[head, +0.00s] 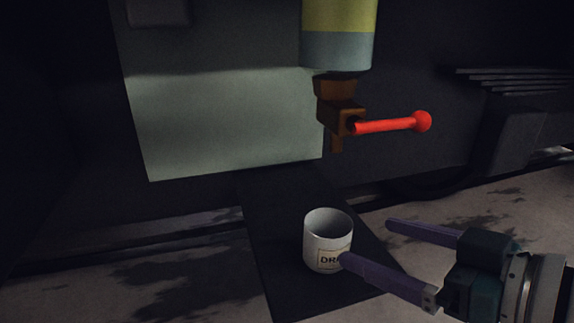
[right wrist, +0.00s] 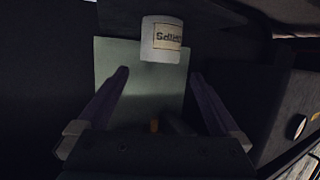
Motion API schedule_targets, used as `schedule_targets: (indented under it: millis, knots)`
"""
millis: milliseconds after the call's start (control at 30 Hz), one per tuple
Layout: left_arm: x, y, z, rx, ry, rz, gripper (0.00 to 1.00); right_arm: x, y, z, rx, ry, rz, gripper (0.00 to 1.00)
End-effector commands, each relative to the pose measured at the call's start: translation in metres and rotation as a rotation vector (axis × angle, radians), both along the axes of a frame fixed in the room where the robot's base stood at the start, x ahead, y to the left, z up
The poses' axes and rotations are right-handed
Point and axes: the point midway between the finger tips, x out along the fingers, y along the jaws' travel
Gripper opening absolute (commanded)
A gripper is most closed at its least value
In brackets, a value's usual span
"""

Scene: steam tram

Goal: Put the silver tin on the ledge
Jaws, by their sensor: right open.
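A pale, open-topped tin (head: 320,228) with a label starting "DR" stands upright on a dark flat plate (head: 280,215), which may be the ledge. My right gripper (head: 365,242) is open and comes in from the right. The tip of its nearer finger overlaps the tin's right edge in the head view; I cannot tell whether it touches. In the right wrist view a pale labelled cylinder (right wrist: 161,49) shows beyond the two spread fingers (right wrist: 160,82). I cannot tell whether it is the same tin. My left gripper is not in view.
Above the plate hangs a yellow and grey cylinder (head: 338,40) with a brown tap (head: 338,112) and a red lever (head: 390,125). A pale panel (head: 220,125) is behind. Stained pale ground (head: 190,275) lies on both sides of the plate.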

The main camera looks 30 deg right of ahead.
Motion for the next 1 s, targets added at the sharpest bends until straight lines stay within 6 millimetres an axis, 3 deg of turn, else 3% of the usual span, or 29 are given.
schedule_targets:
  millis: [100,267,467,633,800,1000]
  knots:
    - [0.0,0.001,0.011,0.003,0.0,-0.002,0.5,-0.017,-0.003,0.007,-0.001,0.003,0.0,1.0]
    - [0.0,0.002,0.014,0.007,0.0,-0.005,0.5,-0.026,0.001,0.006,0.001,0.019,0.009,1.0]
    - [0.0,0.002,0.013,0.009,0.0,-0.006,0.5,-0.037,0.049,-0.02,-0.024,0.252,0.091,1.0]
    - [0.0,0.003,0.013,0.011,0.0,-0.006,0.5,-0.065,0.079,-0.035,-0.104,0.558,0.113,1.0]
    - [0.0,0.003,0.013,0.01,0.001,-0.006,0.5,-0.098,0.08,-0.033,-0.162,0.799,0.049,1.0]
    - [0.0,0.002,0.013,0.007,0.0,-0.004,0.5,-0.12,0.076,-0.027,-0.182,0.93,-0.005,1.0]
